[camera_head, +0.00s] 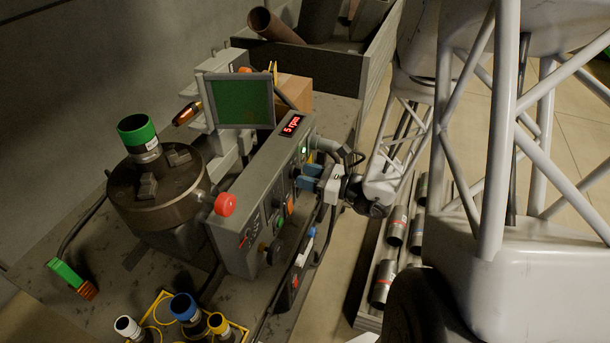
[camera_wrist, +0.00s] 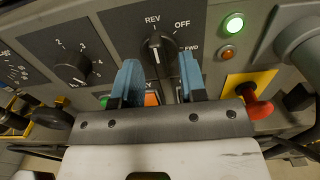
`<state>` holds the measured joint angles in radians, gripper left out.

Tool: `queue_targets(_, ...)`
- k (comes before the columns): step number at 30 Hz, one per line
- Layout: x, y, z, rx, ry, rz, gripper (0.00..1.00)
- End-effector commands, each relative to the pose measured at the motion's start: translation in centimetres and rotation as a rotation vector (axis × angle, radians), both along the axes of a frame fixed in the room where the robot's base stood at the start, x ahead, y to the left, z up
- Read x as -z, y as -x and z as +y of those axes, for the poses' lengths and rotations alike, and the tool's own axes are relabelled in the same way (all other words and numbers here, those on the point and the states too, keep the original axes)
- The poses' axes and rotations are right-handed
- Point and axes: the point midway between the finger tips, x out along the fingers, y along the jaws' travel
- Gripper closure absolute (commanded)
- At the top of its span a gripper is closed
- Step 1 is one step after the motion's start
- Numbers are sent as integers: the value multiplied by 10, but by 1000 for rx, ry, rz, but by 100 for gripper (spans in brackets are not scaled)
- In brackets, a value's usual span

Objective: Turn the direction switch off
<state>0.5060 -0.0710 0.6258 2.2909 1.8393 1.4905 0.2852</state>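The direction switch (camera_wrist: 159,48) is a black rotary knob on a dark panel face, with REV, OFF and FWD labels around it.
A numbered dial (camera_wrist: 73,68) sits left. The red display (camera_head: 292,125) reads 5 rpm. Behind the box, a round chuck (camera_head: 133,200) holds a green-banded pipe (camera_head: 138,134). Cables hang below the box.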

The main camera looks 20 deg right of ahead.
Motion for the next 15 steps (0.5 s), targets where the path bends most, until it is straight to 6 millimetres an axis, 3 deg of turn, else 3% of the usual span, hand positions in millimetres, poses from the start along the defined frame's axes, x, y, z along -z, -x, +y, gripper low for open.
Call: queue_targets(15,0,-5,6,-1,0,0,61)
